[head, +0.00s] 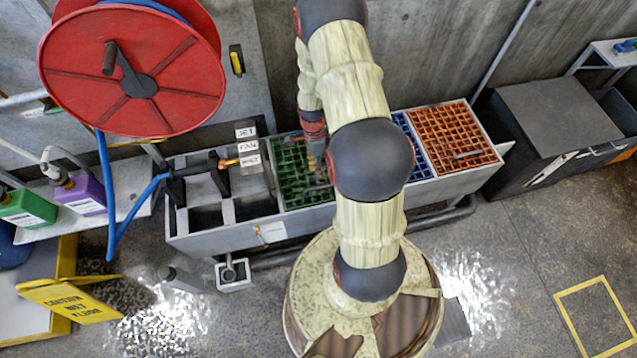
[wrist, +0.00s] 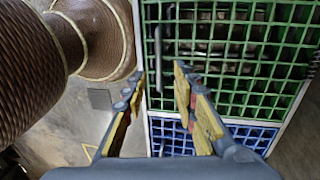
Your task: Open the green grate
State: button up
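The green grate (head: 290,182) covers a section of the long grey trough in the head view, and it looks shut and flat. My arm hides its right part. In the wrist view the green grate (wrist: 283,62) fills the upper right. A grey bar handle (wrist: 158,62) stands along its left part. My gripper (wrist: 160,76) is open and empty, with its yellow-padded fingers apart and the handle showing between and beyond the tips. I cannot tell whether a finger touches it. In the head view my gripper (head: 318,168) is over the grate, partly hidden.
A blue grate (head: 412,150) and an orange grate (head: 452,140) lie to the right on the trough. A red hose reel (head: 180,75) hangs above left.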

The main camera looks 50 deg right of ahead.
jog(key=f, duration=0.1)
jog(key=b, duration=0.3)
send_over(319, 184)
jog(key=s+a, duration=0.2)
jog(key=a, duration=0.1)
jog(key=f, duration=0.7)
jog(key=shift+s+d+f, duration=0.1)
jog(key=shift+s+d, duration=0.05)
jog(key=shift+d, duration=0.1)
jog(key=shift+c, duration=1.3)
jog(key=c, duration=0.4)
grip_shut()
